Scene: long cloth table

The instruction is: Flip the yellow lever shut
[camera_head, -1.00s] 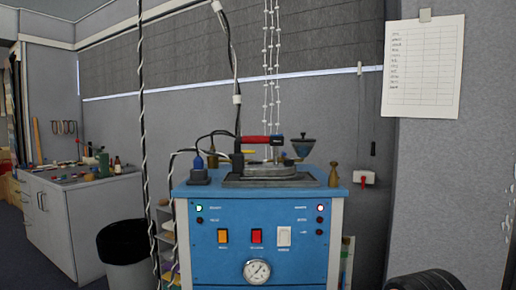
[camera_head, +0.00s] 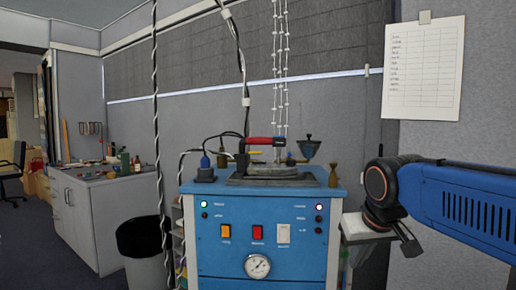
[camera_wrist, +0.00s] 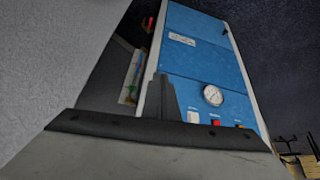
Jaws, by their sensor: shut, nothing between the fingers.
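The yellow lever (camera_head: 256,152) is a small bar on top of the blue machine (camera_head: 262,240), just left of centre. It sits low behind a red-handled lever (camera_head: 264,141). It is too small to tell its exact angle. My gripper (camera_head: 409,243) is at the right in the head view, to the right of the machine and below its top, well apart from the lever. In the wrist view its dark fingers (camera_wrist: 160,85) are together and empty, with the machine's front beyond. The yellow lever does not show in the wrist view.
A funnel-like cup (camera_head: 308,147) and a brass fitting (camera_head: 333,174) stand on the right of the machine's top. A blue-topped plug (camera_head: 205,170) and cables are at its left. Hanging cords (camera_head: 155,110) pass in front. A black bin (camera_head: 142,245) stands at left.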

